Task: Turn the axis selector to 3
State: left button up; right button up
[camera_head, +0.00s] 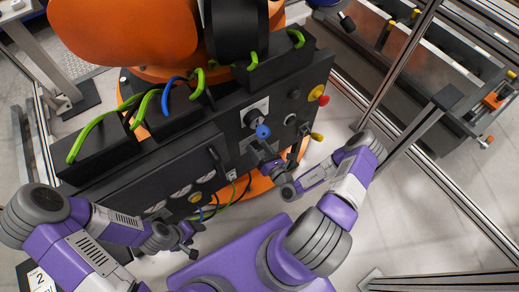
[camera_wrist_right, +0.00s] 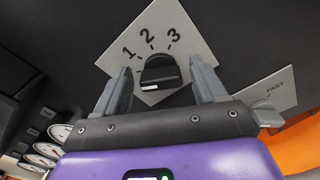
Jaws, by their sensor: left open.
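The axis selector (camera_wrist_right: 160,72) is a black knob on a grey plate (camera_wrist_right: 186,27) marked 1, 2 and 3, seen tilted in the right wrist view. A white mark shows on the knob's lower edge; I cannot tell for sure which number it points to. My right gripper (camera_wrist_right: 160,68) has one finger on each side of the knob, with visible gaps. In the head view my right gripper (camera_head: 268,157) is close to the panel and partly covers the selector plate (camera_head: 245,143). My left gripper (camera_head: 193,247) is open and empty at lower left, away from the selector.
A second plate marked FAST (camera_wrist_right: 275,90) sits beside the selector plate. Round gauges (camera_head: 181,191) line the black cabinet (camera_head: 130,177). A blue knob (camera_head: 262,131) and a red button (camera_head: 323,100) are higher on the panel. Green and blue cables (camera_head: 166,96) loop above.

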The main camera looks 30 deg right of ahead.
jog(key=c, duration=0.9)
